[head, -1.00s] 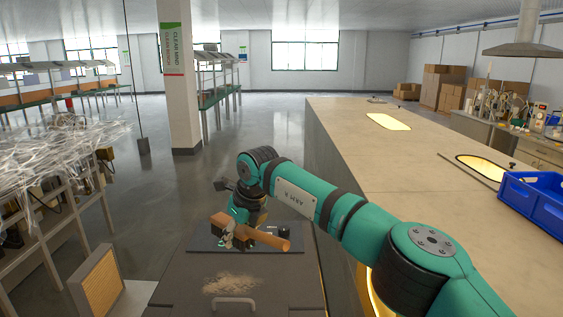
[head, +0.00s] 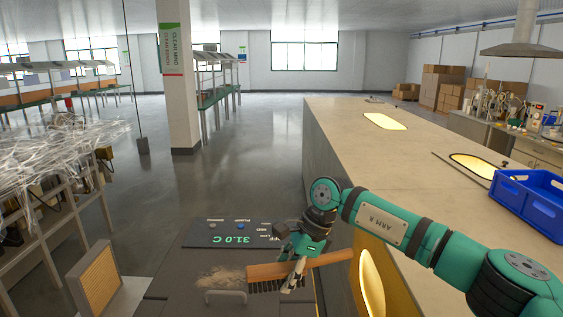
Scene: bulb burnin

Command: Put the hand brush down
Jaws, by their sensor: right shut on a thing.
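A hand brush with a wooden back and dark bristles (head: 264,281) is in the head view, low and right of centre. Its wooden handle (head: 332,258) points right, toward the long counter. My right gripper (head: 292,283) is shut on the brush, near where handle and bristles meet. The brush is over the right part of a dark machine top (head: 187,290); I cannot tell whether the bristles touch it. My left gripper is out of view.
A pale dust patch (head: 226,277) and a grey handle (head: 225,297) are on the machine top. Its panel (head: 238,238) reads 31.0 C. The long counter (head: 440,200) stands to the right, with a blue crate (head: 530,204) on it. Open floor lies behind.

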